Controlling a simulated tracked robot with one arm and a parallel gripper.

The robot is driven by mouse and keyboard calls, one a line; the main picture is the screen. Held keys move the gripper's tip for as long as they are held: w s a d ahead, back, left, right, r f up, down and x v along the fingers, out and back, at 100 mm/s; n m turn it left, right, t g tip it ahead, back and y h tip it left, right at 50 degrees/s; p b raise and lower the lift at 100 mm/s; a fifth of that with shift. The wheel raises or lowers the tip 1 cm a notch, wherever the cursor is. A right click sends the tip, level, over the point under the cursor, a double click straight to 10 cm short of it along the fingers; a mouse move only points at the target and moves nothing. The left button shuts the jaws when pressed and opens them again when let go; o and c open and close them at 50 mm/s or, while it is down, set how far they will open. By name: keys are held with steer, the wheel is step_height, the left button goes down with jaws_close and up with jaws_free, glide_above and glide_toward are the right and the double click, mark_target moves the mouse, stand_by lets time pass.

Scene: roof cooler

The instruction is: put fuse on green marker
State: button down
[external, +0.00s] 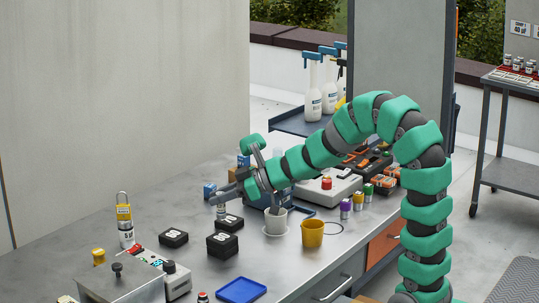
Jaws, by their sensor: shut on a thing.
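My gripper (221,198) is shut on a small pale cylinder with grey ends, which looks like the fuse (221,212). It points down over the steel bench, just above and behind a black box; whether it touches anything below is hard to tell. A small green cylinder (368,192) stands at the right of the bench, beside a yellow one (358,201) and a purple one (345,208). It is the only small green thing I can pick out; I cannot tell whether it is the green marker.
Black boxes (173,238) (222,244) lie near my gripper. A white pot on a saucer (275,232) and a yellow cup (312,234) stand to its right.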

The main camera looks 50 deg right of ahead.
steer(key=w+d+r+m+t+h+p, duration=0.15)
steer(key=w+d+r+p, duration=0.25)
steer(key=d, duration=0.4)
steer(key=w+d+r+m+t+h+p, duration=0.1)
steer(key=w+d+r+m+h+p, duration=0.25)
steer(key=d, duration=0.55)
steer(key=s+d+f+m+h+b, duration=0.1)
steer(key=s+d+f+h, duration=0.1)
steer(key=d, duration=0.5)
steer(key=s+d+f+m+h+b, duration=0.2)
steer(key=d, duration=0.5)
steer(key=s+d+f+m+h+b, duration=0.1)
steer(key=s+d+f+m+h, duration=0.1)
steer(key=d, duration=0.5)
steer(key=shift+s+d, duration=0.3)
steer(key=shift+s, duration=0.1)
steer(key=shift+w+d+f+p, duration=0.25)
steer(key=shift+w+d+p, duration=0.75)
steer(key=shift+w, duration=1.3)
steer(key=shift+w+d+f+p, duration=0.25)
steer(key=shift+w+d+p, duration=0.15)
steer(key=shift+w+d, duration=1.55)
steer(key=shift+w+d+f+p, duration=0.25)
steer(key=shift+w+d+p, duration=0.55)
steer(key=shift+w, duration=1.9)
steer(key=shift+f+b, duration=1.2)
steer(key=shift+f, duration=0.6)
